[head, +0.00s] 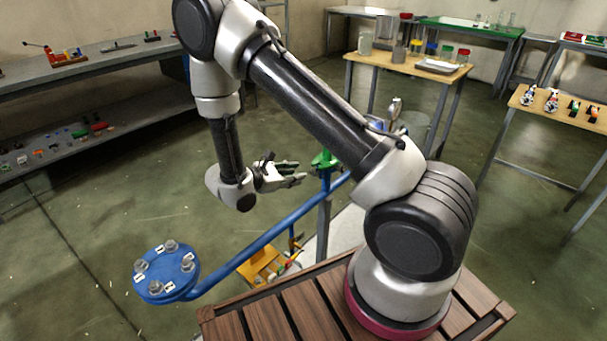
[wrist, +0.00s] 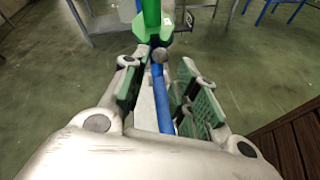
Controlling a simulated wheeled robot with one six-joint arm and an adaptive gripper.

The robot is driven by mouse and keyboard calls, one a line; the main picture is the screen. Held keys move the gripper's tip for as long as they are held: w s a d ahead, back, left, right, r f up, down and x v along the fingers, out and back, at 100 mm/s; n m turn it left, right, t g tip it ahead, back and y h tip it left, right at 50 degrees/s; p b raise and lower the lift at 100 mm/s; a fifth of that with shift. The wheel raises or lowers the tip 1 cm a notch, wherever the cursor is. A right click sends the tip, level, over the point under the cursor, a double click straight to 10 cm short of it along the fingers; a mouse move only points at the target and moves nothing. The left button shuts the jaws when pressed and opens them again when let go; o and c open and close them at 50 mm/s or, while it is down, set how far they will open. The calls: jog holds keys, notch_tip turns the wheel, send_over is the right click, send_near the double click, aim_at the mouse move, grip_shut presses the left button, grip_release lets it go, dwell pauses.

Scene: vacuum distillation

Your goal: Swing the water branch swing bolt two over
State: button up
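A round blue flange (head: 166,268) with several grey bolts around its rim and small white tags is at the lower left of the head view. The tag marks are too small to read, so I cannot tell which bolt is number two. A blue pipe (head: 265,238) runs from the flange up to the right. My gripper (head: 292,174) is open and empty, well up and right of the flange, pointing right beside a green fitting (head: 325,160). In the wrist view the green fitting (wrist: 152,22) stands ahead of my open fingers, with the blue pipe behind them.
A yellow-orange piece (head: 261,264) sits low beside the pipe. A wooden slatted deck (head: 262,317) is under my arm. A grey shelf bench (head: 110,55) stands at the left, and tables with containers (head: 400,62) stand behind. The floor left of the flange is clear.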

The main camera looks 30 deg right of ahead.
aim_at(314, 173)
jog(key=x, duration=0.7)
jog(key=shift+d, duration=0.1)
grip_shut()
